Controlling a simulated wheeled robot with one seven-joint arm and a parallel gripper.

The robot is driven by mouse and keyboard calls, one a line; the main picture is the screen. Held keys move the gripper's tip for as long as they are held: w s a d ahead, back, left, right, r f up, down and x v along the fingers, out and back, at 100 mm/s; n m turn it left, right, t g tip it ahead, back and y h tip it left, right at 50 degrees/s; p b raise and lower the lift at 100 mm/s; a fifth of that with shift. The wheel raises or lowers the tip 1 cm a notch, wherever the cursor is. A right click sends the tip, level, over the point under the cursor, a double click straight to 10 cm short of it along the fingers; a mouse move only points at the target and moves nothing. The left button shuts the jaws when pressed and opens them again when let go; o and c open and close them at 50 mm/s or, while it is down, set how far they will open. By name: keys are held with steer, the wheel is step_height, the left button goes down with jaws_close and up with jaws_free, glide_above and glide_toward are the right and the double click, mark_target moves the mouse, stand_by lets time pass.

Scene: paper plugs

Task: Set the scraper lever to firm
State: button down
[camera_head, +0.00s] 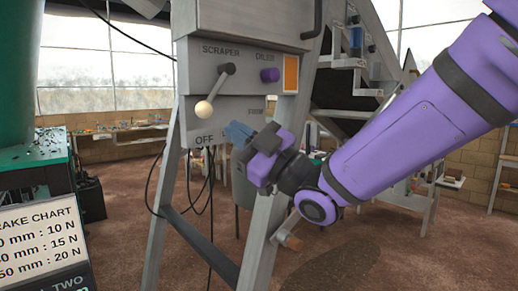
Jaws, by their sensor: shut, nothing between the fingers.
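A label at the right of the scale is partly legible. My gripper (237,134), with blue fingers on a purple body, is shut and empty. In the picture it is below and to the right of the knob, apart from it, and hides part of the scale's lower labels.
A purple knob (270,75) marked OILER sits right of the lever, beside an orange plate (291,74). Metal legs (262,232) carry the panel, with black cables hanging below. A brake chart sign (40,245) stands at lower left. Brown floor lies open below.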

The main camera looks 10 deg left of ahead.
mark_target(208, 114)
steer(key=shift+x, duration=2.2)
steer(key=shift+s, duration=0.1)
steer(key=shift+s+a+r+m+t+h, duration=0.1)
steer(key=shift+s+a+r+m+t, duration=0.2)
steer(key=shift+m+t, duration=0.5)
steer(key=shift+s+a+r+m+t+h, duration=0.1)
steer(key=shift+s+a+r+m+t, duration=0.15)
steer(key=shift+m+t, duration=0.55)
steer(key=shift+s+a+r+m+t+h, duration=0.1)
steer(key=shift+s+a+r+m+t, duration=0.2)
steer(key=shift+m, duration=0.8)
steer(key=shift+d+f, duration=0.1)
steer(key=shift+f, duration=0.1)
